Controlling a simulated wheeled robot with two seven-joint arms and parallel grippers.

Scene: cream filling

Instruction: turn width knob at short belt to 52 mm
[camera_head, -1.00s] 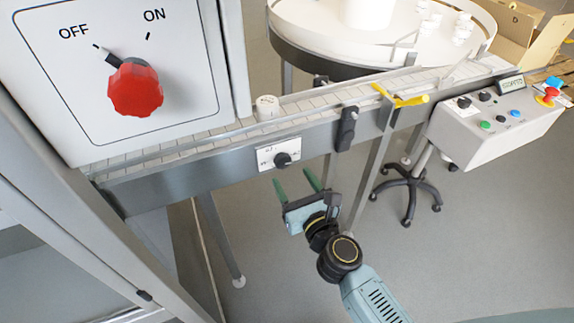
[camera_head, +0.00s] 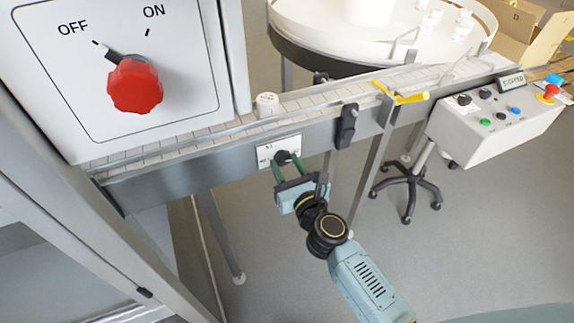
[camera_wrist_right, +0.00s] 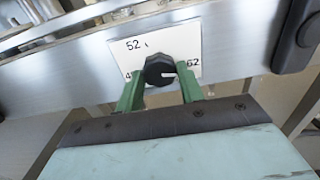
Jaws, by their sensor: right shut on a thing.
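The black width knob (camera_head: 283,157) sits on a white scale plate (camera_head: 265,154) on the side of the short belt (camera_head: 215,171). In the right wrist view the knob (camera_wrist_right: 160,70) has a white pointer line aimed to the right, toward the printed 62. The number 52 is printed at the upper left of the plate (camera_wrist_right: 186,42), and a mark at lower left is partly hidden. My right gripper (camera_head: 284,163) is shut on the knob, its green fingers (camera_wrist_right: 160,88) on either side of it. My left gripper is not in view.
A white cup (camera_head: 267,105) stands on the belt above the knob. A black clamp-like handle (camera_head: 347,126) is to the right of the plate. A control box (camera_head: 492,120) on a wheeled stand is further right. A red OFF/ON switch (camera_head: 134,87) is at upper left.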

